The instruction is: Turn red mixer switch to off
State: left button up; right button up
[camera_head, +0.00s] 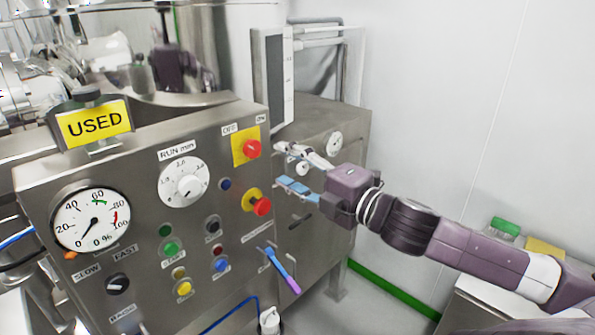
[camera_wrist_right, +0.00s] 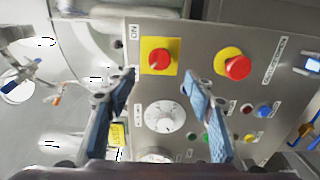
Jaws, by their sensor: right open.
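The red mixer switch (camera_head: 252,148) is a red knob on a square yellow plate at the upper right of the steel control panel, with OFF and ON labels above it. It also shows in the right wrist view (camera_wrist_right: 160,57), between and beyond my fingertips. My right gripper (camera_head: 283,166) is open and empty, just right of the switch in the head view. Its two blue-padded fingers (camera_wrist_right: 158,84) are spread apart in the wrist view, and I see no contact with the knob. My left gripper is out of view.
A second red knob (camera_head: 262,206) on a yellow base sits below the switch. The panel (camera_head: 130,190) also carries a RUN dial (camera_head: 184,183), a gauge (camera_head: 91,219) and several buttons. A slim blue-purple stick (camera_head: 282,270) juts from the lower right.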

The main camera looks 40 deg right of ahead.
jog(key=shift+s+d, duration=0.1)
jog(key=shift+s, duration=1.15)
